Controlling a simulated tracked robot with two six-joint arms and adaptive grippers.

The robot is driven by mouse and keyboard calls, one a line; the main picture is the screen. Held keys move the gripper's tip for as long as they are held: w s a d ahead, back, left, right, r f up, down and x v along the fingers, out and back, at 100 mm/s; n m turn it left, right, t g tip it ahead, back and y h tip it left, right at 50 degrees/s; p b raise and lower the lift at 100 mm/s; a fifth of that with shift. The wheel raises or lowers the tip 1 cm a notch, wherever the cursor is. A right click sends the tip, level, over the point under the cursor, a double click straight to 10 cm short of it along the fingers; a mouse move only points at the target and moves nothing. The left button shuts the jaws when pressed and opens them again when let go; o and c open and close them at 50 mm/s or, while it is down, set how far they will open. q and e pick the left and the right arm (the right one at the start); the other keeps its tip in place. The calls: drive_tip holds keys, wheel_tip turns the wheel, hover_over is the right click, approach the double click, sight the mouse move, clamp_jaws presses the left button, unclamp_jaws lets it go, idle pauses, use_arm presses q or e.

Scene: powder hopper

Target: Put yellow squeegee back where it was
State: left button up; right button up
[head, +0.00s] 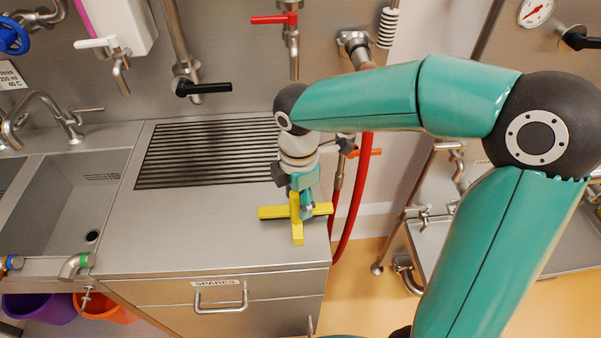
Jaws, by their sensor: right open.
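The yellow squeegee (297,232) is at the right front of the steel counter (190,237), near the counter's right edge. Its yellow handle and crosspiece form a cross shape in this view. My right gripper (306,205) points down right at the squeegee, overlapping its right part. The gripper is open; its fingers are small and partly hidden, so I cannot tell whether they touch the squeegee. My left gripper is not in view.
A slatted drain grate (205,155) lies behind the squeegee, and a sink (70,195) is at left. A red hose (352,200) hangs beside the counter's right edge. Taps and valves line the back wall. The counter's front middle is clear.

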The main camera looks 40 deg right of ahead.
wheel_tip(320, 180, up, 9)
drive_tip(key=shift+r, duration=0.2)
idle(0.6)
